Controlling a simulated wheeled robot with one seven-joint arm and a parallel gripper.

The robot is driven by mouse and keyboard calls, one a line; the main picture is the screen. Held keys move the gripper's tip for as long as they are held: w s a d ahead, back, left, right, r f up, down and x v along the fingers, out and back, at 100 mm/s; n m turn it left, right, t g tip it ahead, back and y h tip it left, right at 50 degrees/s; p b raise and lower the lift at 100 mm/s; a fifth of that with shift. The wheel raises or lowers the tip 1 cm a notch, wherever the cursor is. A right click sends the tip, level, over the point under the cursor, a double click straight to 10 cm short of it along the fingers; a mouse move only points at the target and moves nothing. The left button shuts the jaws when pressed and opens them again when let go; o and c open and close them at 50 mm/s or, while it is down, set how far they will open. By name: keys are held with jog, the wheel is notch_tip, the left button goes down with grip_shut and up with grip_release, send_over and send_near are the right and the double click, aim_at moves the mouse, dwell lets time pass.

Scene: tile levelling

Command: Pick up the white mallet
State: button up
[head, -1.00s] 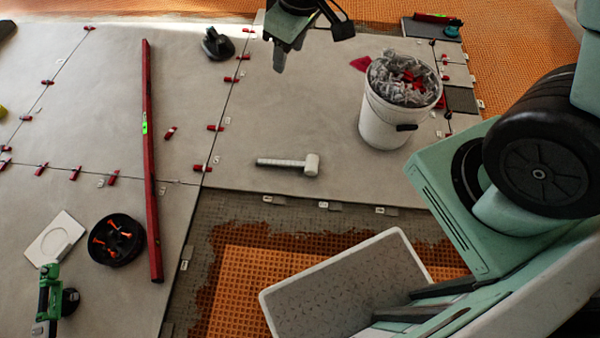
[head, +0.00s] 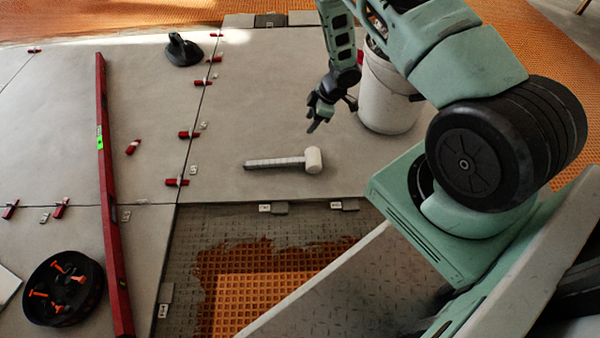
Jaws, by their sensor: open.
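The white mallet (head: 285,161) lies on its side on a large grey tile in the middle of the head view. Its pale handle points left and its white cylindrical head is at the right end. My gripper (head: 314,126) is open and empty, above and just behind the mallet's head, with the fingers pointing down. A gap shows between the fingers and the mallet.
A white bucket (head: 386,100) stands right of my gripper, partly hidden by my arm. A red spirit level (head: 112,200) lies at left. Red levelling wedges line the tile joints. A black suction cup (head: 184,50) sits behind. A black round tray (head: 63,288) is at front left.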

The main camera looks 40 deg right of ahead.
jog(key=b, duration=0.2)
send_near(297, 159)
jog(key=f+b, duration=0.2)
jog(key=b, duration=0.1)
jog(key=w+a+f+b, duration=0.1)
jog(key=b, duration=0.1)
jog(key=shift+f+g, duration=0.25)
jog(key=shift+g, duration=0.15)
jog(key=shift+w+a+f+b, duration=0.25)
jog(key=shift+a+f+b, duration=0.05)
jog(key=shift+f+b, duration=0.35)
jog(key=b+x, duration=0.4)
jog(key=x, duration=0.1)
jog(key=shift+w+b, duration=0.1)
jog(key=shift+b, duration=0.3)
jog(key=shift+c, duration=0.4)
jog(key=shift+r, duration=0.1)
grip_shut()
